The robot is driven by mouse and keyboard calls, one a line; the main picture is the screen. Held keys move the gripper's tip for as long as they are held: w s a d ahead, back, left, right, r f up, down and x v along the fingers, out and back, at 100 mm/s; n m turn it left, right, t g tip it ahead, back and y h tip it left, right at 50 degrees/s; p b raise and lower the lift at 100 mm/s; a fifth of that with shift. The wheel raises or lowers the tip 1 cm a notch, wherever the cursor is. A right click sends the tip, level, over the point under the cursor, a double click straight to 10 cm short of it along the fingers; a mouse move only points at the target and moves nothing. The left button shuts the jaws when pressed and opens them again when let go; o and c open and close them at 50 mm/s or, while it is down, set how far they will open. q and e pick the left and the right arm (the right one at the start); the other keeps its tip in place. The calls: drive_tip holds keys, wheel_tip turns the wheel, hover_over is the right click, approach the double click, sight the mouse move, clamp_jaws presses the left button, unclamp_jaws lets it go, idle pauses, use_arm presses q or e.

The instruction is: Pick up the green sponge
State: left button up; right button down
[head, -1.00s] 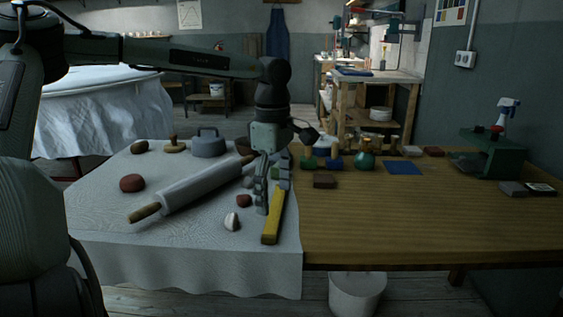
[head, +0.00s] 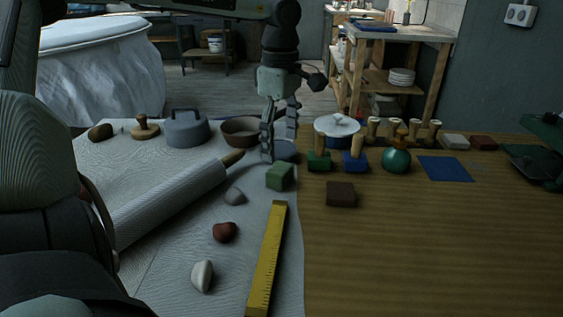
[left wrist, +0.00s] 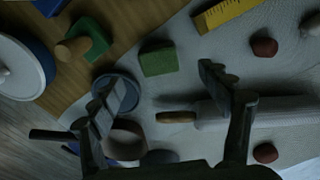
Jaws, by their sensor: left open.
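The green sponge (head: 280,176) is a small block lying on the pale cloth near its right edge, just beyond the far end of the yellow ruler. My left gripper (head: 279,152) is open and empty, pointing down, and appears just behind the sponge in the head view. In the left wrist view the sponge (left wrist: 158,58) lies ahead of the open fingers (left wrist: 156,78), roughly midway between them across the picture. No contact with the sponge shows. My right gripper is not in view.
A brown bowl (head: 240,131) stands behind. A dark brown block (head: 341,194) and wooden-handled green (head: 319,161) and blue stamps are right. The front wooden tabletop is clear.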

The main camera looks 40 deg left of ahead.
sight(279, 168)
use_arm(q)
drive_tip(key=shift+w+a+f, duration=0.1)
drive_tip(key=shift+w+a, duration=0.05)
drive_tip(key=shift+f, duration=0.35)
drive_tip(key=f, duration=0.5)
drive_tip(key=shift+s+f, duration=0.2)
drive_tip(key=shift+f, duration=0.65)
drive_tip(key=shift+a, duration=0.1)
drive_tip(key=shift+c, duration=0.8)
drive_tip(key=shift+w, duration=0.1)
drive_tip(key=c, duration=0.9)
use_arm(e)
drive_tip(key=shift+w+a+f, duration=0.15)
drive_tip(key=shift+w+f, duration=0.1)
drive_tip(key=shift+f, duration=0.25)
